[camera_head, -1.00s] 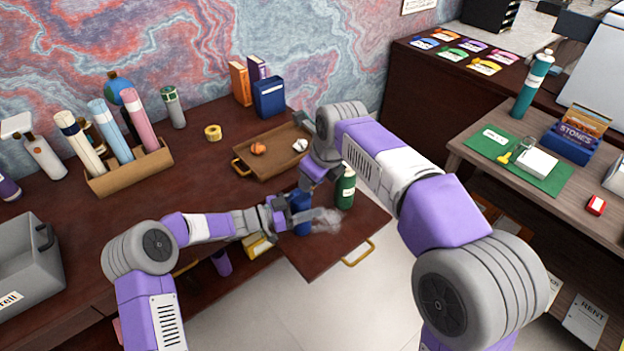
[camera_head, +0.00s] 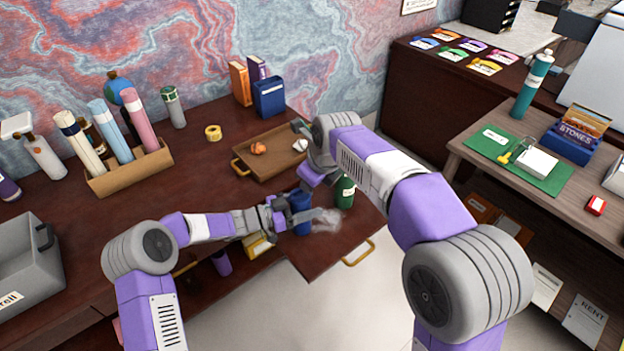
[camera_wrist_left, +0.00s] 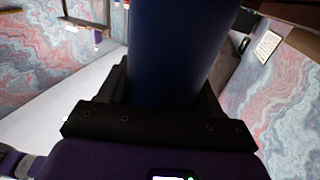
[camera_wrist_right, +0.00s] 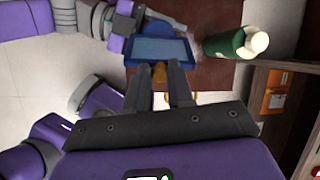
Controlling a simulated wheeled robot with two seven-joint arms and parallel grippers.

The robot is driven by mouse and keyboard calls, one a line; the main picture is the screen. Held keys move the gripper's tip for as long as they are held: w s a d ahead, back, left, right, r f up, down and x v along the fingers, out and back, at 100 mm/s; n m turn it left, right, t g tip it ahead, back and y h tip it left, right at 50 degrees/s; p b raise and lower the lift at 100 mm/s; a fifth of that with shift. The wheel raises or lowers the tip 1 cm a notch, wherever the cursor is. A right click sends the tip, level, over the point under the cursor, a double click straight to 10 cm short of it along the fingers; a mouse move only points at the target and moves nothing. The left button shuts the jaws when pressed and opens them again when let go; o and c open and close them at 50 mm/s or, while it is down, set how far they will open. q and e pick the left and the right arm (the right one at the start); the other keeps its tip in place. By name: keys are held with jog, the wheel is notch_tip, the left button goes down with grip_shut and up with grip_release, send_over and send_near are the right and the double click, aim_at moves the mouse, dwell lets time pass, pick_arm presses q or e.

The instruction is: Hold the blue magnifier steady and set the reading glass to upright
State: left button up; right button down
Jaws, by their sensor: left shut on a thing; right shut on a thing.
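The blue magnifier (camera_head: 301,212) stands at the pulled-out drawer board below the desk's front edge. My left gripper (camera_head: 280,214) is shut on its dark blue cylindrical body, which fills the middle of the left wrist view (camera_wrist_left: 175,50). In the right wrist view its blue-framed, pale reading glass (camera_wrist_right: 160,50) shows as a broad rectangle. My right gripper (camera_wrist_right: 162,72) is shut on a small amber piece (camera_wrist_right: 160,75) at the frame's near edge. The glass's exact tilt is hard to tell. In the head view my right fingertips are hidden.
A green bottle (camera_head: 345,191) stands close to the right of the magnifier; its white cap shows in the right wrist view (camera_wrist_right: 257,41). A pale smoky patch (camera_head: 326,221) lies beside the magnifier. A brown tray (camera_head: 270,165) with small items sits behind. A brass handle (camera_head: 358,253) is in front.

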jog(key=shift+w+a+r, duration=0.15)
jog(key=shift+w+r, duration=0.15)
jog(key=shift+w, duration=0.15)
dwell(0.7)
jog(key=shift+w+a+r, duration=0.25)
jog(key=shift+w+a, duration=0.1)
jog(key=shift+w, duration=0.25)
jog(key=shift+w+a+r, duration=0.1)
jog(key=shift+w+a, duration=0.4)
jog(key=shift+w, duration=0.3)
jog(key=shift+w+a+r, duration=0.1)
jog(key=shift+w+a, duration=0.4)
jog(key=shift+w, duration=0.25)
jog(key=c, duration=1)
grip_release()
jog(key=shift+s, duration=0.1)
